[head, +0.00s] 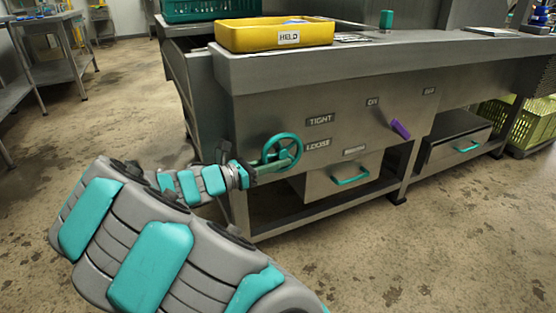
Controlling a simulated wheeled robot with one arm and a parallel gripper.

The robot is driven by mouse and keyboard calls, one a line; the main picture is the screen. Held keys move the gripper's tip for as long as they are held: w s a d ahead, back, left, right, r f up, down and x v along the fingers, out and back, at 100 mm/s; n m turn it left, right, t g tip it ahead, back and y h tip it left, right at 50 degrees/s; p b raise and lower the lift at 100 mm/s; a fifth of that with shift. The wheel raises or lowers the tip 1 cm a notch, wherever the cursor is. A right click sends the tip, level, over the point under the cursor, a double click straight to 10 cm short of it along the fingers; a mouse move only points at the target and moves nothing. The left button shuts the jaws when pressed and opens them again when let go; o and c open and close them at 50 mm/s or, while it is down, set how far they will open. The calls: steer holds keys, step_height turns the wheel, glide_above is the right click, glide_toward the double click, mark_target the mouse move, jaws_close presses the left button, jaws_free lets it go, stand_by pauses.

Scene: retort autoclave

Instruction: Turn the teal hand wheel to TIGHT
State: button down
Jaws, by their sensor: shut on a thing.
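The teal hand wheel (290,146) is mounted on the grey front panel of the bench, seen at an angle in the head view. A TIGHT label (320,121) is on the panel to the upper right of the wheel, and a LOOSE label (317,144) is just right of it. My gripper (262,165) reaches in from the left and is shut on the left lower part of the wheel. The fingertips are small in the view and partly hidden, so the exact grip on the rim cannot be made out.
A purple lever (400,129) is on the panel to the right, near an ON label. A drawer with a teal handle (351,176) sits below the wheel. A yellow HELD tray (274,36) and a green crate (210,9) are on top. Floor is clear in front.

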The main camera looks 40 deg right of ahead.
steer(key=r+y+p, duration=0.1)
steer(key=p, duration=0.3)
steer(key=shift+a+r+y, duration=0.15)
steer(key=shift+y, duration=0.15)
steer(key=y+p, duration=0.1)
steer(key=p, duration=0.1)
steer(key=y+p, duration=0.1)
steer(key=p, duration=0.2)
steer(key=y+p, duration=0.1)
steer(key=p, duration=0.1)
steer(key=shift+a+r+t+p, duration=0.25)
steer(key=shift+r+t+p, duration=0.05)
steer(key=y+p, duration=0.2)
steer(key=p, duration=0.2)
steer(key=shift+w+a+m, duration=0.15)
steer(key=shift+m, duration=0.15)
steer(key=shift+a+t+y+p, duration=0.1)
steer(key=shift+t+y+p, duration=0.3)
steer(key=shift+y+p, duration=0.65)
steer(key=shift+f, duration=0.15)
steer(key=c, duration=0.8)
jaws_free()
steer(key=shift+a, duration=0.1)
